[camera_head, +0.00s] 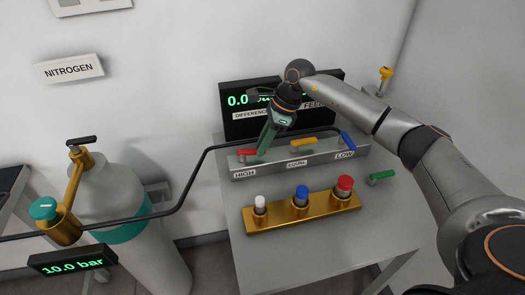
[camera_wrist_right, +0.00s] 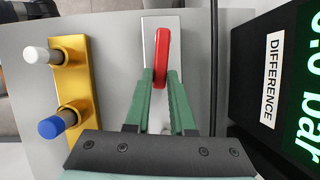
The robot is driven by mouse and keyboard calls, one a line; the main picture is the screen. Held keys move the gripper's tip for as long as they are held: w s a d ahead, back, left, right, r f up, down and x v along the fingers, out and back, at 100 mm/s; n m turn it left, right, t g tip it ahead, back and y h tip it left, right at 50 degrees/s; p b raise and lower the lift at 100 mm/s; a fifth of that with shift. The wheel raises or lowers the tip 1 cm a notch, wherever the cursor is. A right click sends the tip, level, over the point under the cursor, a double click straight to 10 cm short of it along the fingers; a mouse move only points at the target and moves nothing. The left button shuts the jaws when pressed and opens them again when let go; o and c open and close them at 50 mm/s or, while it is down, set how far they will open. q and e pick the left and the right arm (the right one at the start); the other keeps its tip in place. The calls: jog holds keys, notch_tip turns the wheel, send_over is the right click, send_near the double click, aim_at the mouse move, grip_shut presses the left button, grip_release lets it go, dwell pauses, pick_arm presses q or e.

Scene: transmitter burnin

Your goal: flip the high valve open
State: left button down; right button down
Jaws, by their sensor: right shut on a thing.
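The high valve's red lever (camera_head: 247,153) is at the left end of a grey manifold block (camera_head: 270,168), above the HIGH label (camera_head: 244,174). My right gripper (camera_head: 261,147), with green fingers, reaches down onto it from above. In the right wrist view the red lever (camera_wrist_right: 161,50) lies between the two fingertips (camera_wrist_right: 160,78), which are shut on it. Part of the lever and its pivot are hidden by the fingers. My left gripper is not in view.
A yellow lever (camera_head: 303,141) and a blue lever (camera_head: 348,141) sit farther right on the manifold. A gold block (camera_head: 280,221) with white, blue and red knobs stands in front. A dark display (camera_head: 237,125) stands close behind. A nitrogen cylinder (camera_head: 112,184) is at left.

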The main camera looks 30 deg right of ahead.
jog(key=shift+w+d+n+b, duration=0.1)
jog(key=shift+w+n+b, duration=0.2)
jog(key=shift+n, duration=0.3)
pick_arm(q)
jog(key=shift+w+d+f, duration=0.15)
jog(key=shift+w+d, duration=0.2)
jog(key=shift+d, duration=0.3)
pick_arm(e)
jog(key=shift+w+n+g, duration=0.1)
jog(key=shift+n+g, duration=0.3)
jog(key=c, duration=0.8)
grip_release()
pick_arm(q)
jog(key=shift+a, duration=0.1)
pick_arm(e)
jog(key=shift+o, duration=0.2)
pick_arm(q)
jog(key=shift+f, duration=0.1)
pick_arm(e)
jog(key=v, duration=1.2)
jog(key=shift+d+r, duration=0.2)
jog(key=shift+d, duration=0.05)
jog(key=shift+r, duration=0.1)
